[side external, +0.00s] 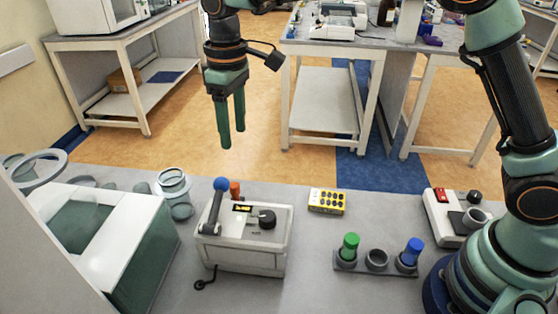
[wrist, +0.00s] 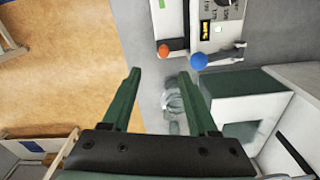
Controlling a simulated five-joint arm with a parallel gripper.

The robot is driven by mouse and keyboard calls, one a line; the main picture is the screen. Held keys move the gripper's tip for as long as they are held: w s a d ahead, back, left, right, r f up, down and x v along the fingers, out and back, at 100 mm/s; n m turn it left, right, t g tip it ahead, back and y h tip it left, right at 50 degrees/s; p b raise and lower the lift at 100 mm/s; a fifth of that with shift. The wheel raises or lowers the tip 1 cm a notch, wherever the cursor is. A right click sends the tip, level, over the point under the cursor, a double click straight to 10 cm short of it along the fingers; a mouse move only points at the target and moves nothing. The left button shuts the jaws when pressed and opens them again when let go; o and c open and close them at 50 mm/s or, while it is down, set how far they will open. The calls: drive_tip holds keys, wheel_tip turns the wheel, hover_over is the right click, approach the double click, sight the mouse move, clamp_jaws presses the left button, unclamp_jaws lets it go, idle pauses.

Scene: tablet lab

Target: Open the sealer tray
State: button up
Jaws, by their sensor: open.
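The sealer appears to be the white box (side external: 243,243) on the grey bench, with a lever, a small yellow display and a black knob on top. The lever ends in a blue ball (side external: 221,184), and an orange knob (side external: 235,188) sits behind it. In the wrist view the box (wrist: 228,28) is at the top, with the blue ball (wrist: 197,61) and orange knob (wrist: 164,49) at its near edge. I cannot make out a separate tray. My gripper (side external: 232,139) hangs fingers down above and behind the box, open and empty. Its fingers (wrist: 158,72) are apart in the wrist view.
A large white and green case (side external: 138,232) stands left of the sealer, with glass ware (side external: 174,187) behind it. A yellow keypad block (side external: 327,201) and a rack (side external: 375,263) with green-capped and blue-capped vials are to the right. Air around my gripper is clear.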

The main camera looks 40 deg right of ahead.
sight(234, 184)
drive_tip(key=f, duration=0.8)
drive_tip(key=a+f, duration=0.1)
drive_tip(key=f, duration=0.4)
drive_tip(key=shift+w+f, duration=0.1)
clamp_jaws()
idle(1.2)
